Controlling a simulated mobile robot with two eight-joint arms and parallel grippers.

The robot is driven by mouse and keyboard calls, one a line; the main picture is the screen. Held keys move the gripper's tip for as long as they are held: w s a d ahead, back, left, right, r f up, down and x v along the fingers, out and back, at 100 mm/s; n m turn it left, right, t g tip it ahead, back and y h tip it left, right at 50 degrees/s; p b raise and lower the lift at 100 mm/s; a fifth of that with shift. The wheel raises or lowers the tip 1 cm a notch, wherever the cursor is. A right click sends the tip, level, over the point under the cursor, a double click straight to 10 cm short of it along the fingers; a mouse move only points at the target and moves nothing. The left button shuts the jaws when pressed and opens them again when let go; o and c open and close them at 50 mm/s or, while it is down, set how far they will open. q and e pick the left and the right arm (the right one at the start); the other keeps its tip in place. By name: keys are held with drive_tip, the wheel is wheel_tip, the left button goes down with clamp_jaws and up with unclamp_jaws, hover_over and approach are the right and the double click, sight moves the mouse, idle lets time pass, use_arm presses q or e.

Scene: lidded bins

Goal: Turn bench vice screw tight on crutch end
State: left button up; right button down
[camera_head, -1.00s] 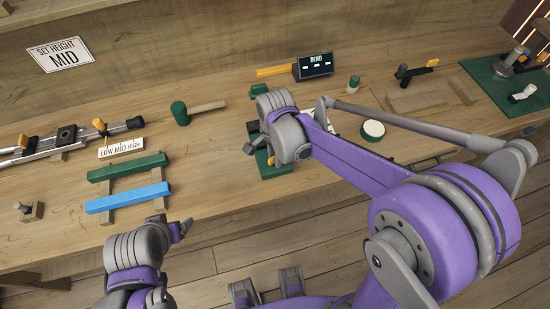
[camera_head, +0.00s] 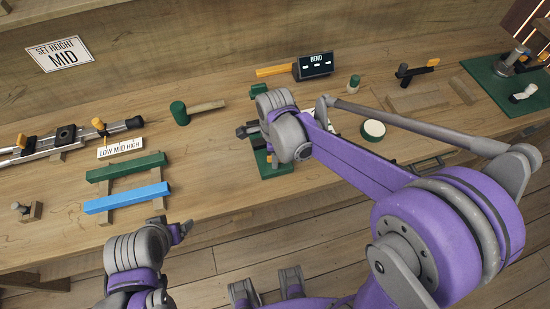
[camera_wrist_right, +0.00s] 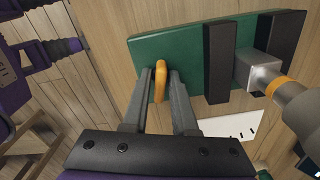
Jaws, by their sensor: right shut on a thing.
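The bench vice's green base (camera_head: 270,165) is on the bench, partly hidden under my right wrist. In the right wrist view its green plate (camera_wrist_right: 170,48) and two dark jaws (camera_wrist_right: 218,62) show large. My right gripper (camera_wrist_right: 161,85) is shut on an orange screw handle (camera_wrist_right: 160,68), one finger on each side. A grey block (camera_wrist_right: 258,76) with an orange band and a grey tube (camera_wrist_right: 303,108), apparently the crutch end, sits between the dark jaws. Whether they press on it cannot be told. My left gripper (camera_head: 182,231) is near the bench's front edge, away from the vice.
A green bar (camera_head: 127,167) and blue bar (camera_head: 127,198) rest on wooden supports at left. A green-headed mallet (camera_head: 180,113) lies behind them.

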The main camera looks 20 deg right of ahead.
drive_tip(key=shift+m, duration=0.5)
drive_tip(key=m, duration=0.3)
drive_tip(key=shift+m, duration=0.6)
drive_tip(key=m, duration=0.3)
drive_tip(key=shift+m, duration=0.4)
drive_tip(key=c, duration=1)
unclamp_jaws()
drive_tip(key=shift+o, duration=0.2)
